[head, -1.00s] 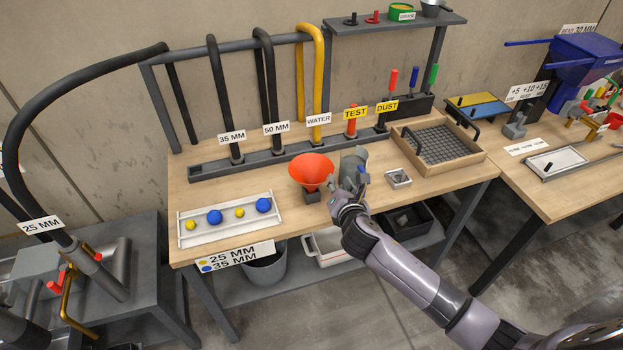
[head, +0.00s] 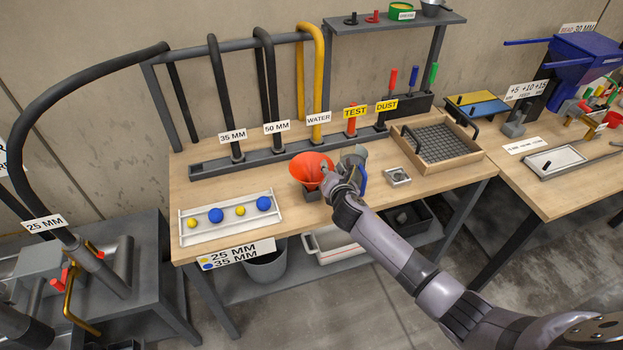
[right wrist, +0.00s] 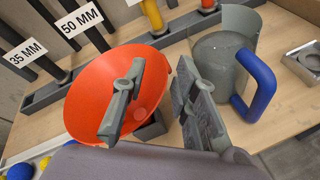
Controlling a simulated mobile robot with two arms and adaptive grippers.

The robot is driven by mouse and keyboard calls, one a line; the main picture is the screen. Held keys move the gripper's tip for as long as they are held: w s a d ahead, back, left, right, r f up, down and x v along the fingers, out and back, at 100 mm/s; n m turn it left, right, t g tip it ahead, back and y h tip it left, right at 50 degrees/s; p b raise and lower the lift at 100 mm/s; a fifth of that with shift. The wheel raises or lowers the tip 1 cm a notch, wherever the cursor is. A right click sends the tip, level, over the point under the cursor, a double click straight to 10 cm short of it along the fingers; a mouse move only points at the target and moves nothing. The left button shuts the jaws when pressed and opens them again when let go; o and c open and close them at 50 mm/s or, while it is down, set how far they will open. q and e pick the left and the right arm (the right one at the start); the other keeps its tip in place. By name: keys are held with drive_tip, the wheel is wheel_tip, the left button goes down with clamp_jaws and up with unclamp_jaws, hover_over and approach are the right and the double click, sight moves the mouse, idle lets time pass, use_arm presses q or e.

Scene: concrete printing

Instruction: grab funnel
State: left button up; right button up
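The orange-red funnel (head: 308,168) stands wide mouth up in a small dark holder (head: 312,192) on the wooden bench; it also shows in the right wrist view (right wrist: 92,95). My right gripper (head: 333,176) is at the funnel's right side. In the right wrist view the right gripper (right wrist: 160,88) is open, with one finger over the funnel's mouth and the other outside its right wall. A gap shows between the fingers, and I cannot tell whether either touches the funnel. My left gripper is not in view.
A grey jug with a blue handle (right wrist: 222,62) stands close right of the outer finger. A white tray (head: 186,239) with yellow and blue balls lies left of the funnel. A rack (head: 205,170) with hoses runs behind. A small metal box (head: 398,176) sits to the right.

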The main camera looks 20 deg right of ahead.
drive_tip(key=shift+c, duration=0.3)
clamp_jaws()
idle(0.5)
